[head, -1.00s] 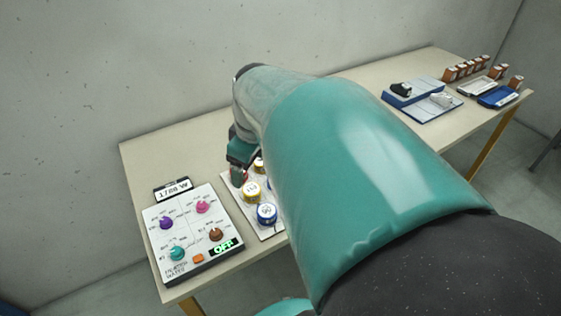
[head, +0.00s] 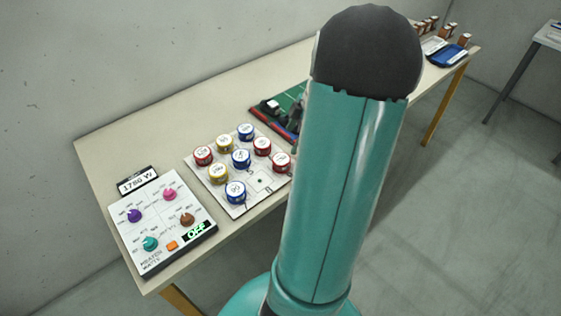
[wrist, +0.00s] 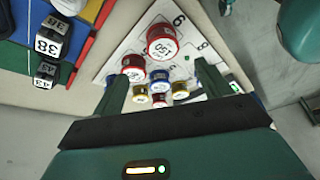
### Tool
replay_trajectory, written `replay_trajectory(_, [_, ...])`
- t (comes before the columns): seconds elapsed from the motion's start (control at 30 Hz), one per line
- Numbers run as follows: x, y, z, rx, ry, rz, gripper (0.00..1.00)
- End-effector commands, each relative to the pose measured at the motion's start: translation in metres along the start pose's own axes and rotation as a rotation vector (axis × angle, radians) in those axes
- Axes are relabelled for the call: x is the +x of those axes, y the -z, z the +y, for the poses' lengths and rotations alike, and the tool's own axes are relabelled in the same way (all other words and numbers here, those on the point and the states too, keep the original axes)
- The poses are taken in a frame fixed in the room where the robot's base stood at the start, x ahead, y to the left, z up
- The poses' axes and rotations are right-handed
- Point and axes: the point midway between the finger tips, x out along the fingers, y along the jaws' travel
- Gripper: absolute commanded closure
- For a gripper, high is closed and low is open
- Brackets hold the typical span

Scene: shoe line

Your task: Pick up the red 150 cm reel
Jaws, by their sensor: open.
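The reels stand on a white board (head: 212,196). Red reels there are at the left corner (head: 203,155), the right rear (head: 262,146) and the right side (head: 281,162). In the wrist view a large red reel (wrist: 162,42) has a label that seems to read 150. It stands upright beyond my gripper (wrist: 165,82), which is open and empty. A smaller red reel (wrist: 133,67) also shows there. In the head view my arm hides the gripper. I cannot tell for sure which red reel in the head view is the large one.
Yellow (head: 218,174) and blue (head: 240,158) reels crowd the board. A control panel (head: 162,220) is at left. A coloured mat (head: 275,103) adjoins the board, with dark blocks (wrist: 50,36) seen by the wrist. Bare table (head: 135,135) lies behind the panel.

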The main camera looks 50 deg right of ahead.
Motion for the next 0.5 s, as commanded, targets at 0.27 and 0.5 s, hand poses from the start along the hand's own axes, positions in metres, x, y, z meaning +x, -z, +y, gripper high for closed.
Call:
replay_trajectory(0.27, [0.047,0.0,-0.001,0.001,0.002,0.0,0.23])
replay_trajectory(0.5, [0.068,0.0,-0.004,0.002,0.003,0.001,0.23])
